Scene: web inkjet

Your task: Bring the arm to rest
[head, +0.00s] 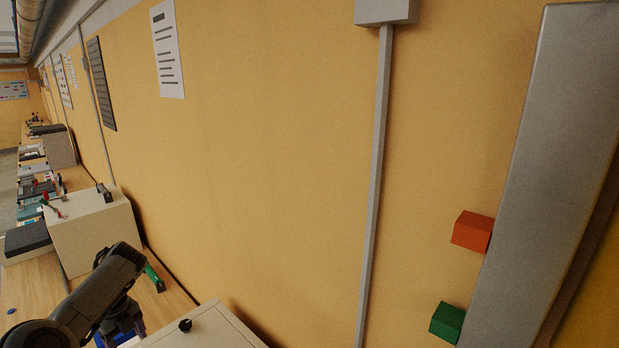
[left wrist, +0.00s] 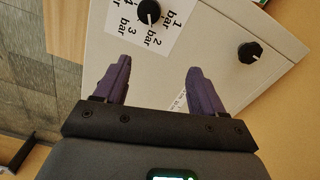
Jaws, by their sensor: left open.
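My left arm (head: 105,285) comes in from the lower left of the head view, bent over the wooden bench. Its gripper is at the bottom edge there and is mostly hidden. In the left wrist view my left gripper (left wrist: 153,85) shows two purple fingers spread apart with nothing between them. Below the fingers is a white panel (left wrist: 218,55) with a black knob (left wrist: 149,12) on a printed bar scale and a second black knob (left wrist: 250,51). My right gripper does not show in either view.
A white box (head: 200,332) with a black knob stands at the bottom of the head view. Another white box (head: 85,240) stands farther back on the bench. A grey panel (head: 550,170) with an orange block (head: 472,231) and a green block (head: 447,322) is at right.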

